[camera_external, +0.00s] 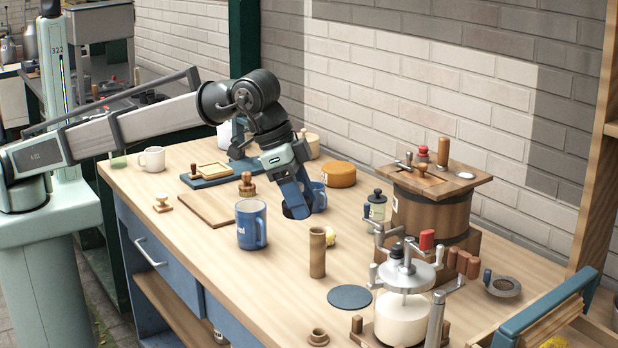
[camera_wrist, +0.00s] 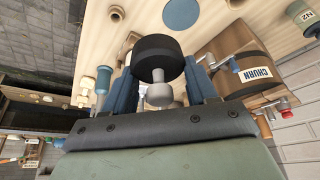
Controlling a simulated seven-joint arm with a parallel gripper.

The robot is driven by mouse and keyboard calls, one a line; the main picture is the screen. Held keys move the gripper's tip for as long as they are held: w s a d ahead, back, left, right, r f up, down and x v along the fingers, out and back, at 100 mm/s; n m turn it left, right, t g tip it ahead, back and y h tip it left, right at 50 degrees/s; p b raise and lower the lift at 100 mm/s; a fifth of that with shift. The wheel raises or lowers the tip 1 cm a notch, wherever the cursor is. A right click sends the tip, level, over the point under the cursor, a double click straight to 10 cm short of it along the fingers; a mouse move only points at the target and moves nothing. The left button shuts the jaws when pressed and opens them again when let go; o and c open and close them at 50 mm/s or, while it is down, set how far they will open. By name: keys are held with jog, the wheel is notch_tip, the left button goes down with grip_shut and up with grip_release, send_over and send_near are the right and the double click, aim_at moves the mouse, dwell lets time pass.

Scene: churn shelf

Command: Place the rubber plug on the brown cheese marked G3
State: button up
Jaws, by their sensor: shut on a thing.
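The rubber plug (camera_wrist: 157,55) is a thick black disc with a pale grey knob, seen between my gripper's blue fingers in the wrist view. My gripper (camera_wrist: 160,90) is shut on its knob, with the black disc beyond the fingertips. In the external view, my gripper (camera_external: 297,211) points down above the middle of the bench; the plug is hard to make out there. A round orange-brown cheese (camera_external: 339,175) lies near the wall, behind and to the right of my gripper, apart from it. No G3 mark is readable. I cannot make out this cheese in the wrist view.
Blue mugs stand close by, one (camera_external: 251,225) in front and one (camera_external: 319,197) behind my gripper. A brown cylinder (camera_external: 317,252), a small jar (camera_external: 375,210) and a wooden churn (camera_external: 430,212) stand to the right. A flat blue disc (camera_external: 349,297) lies nearer the front.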

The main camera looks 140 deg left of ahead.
jog(key=s+a+n+g+y, duration=0.1)
jog(key=s+a+n, duration=0.2)
jog(key=s+a, duration=0.35)
jog(key=s+a+n+g, duration=0.1)
jog(key=s+a+n, duration=0.15)
jog(key=a, duration=0.75)
jog(key=n+g, duration=0.4)
jog(key=n, duration=0.9)
send_over(340, 163)
jog(key=w+d, duration=0.1)
notch_tip(340, 163, down, 4)
jog(key=f, duration=0.1)
jog(key=shift+h, duration=0.4)
jog(key=shift+w+d+f, duration=0.1)
jog(key=shift+f, duration=2.5)
jog(key=shift+w+d+f, duration=0.1)
jog(key=shift+f, duration=2.45)
jog(key=o, duration=1.1)
jog(key=shift+f, duration=0.15)
jog(key=shift+c, duration=0.2)
